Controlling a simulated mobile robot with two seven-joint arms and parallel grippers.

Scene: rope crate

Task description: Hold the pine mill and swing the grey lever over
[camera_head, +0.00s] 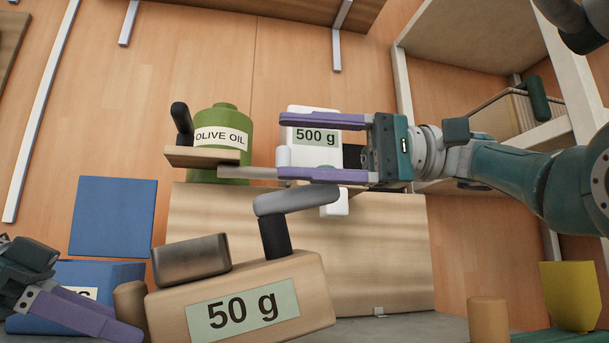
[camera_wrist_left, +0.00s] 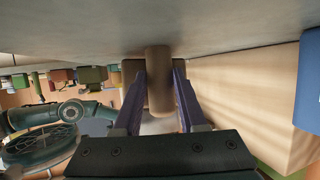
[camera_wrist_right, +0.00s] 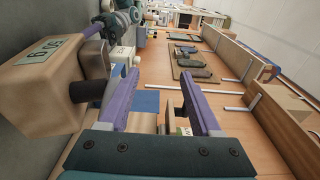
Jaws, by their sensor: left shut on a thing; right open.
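The pine mill (camera_head: 300,275), a wooden block labelled "50 g", stands at the bottom centre of the head view. It also shows at the left of the right wrist view (camera_wrist_right: 35,95). Its grey lever (camera_head: 298,199) sits on a black post and points right. My left gripper (camera_head: 125,318) is shut on the round wooden knob (camera_head: 130,299) at the mill's left end; the knob sits between the fingers in the left wrist view (camera_wrist_left: 158,80). My right gripper (camera_head: 280,148) is open, its fingers pointing left, just above the lever in the picture. Touching cannot be told.
Behind are a green olive oil can (camera_head: 221,125), a white "500 g" thing (camera_head: 316,150) partly hidden by my right gripper, and a wooden piece (camera_head: 200,156) with a dark knob. A blue panel (camera_head: 115,218) lies left. A yellow cup (camera_head: 570,295) and wooden cylinder (camera_head: 488,320) stand right.

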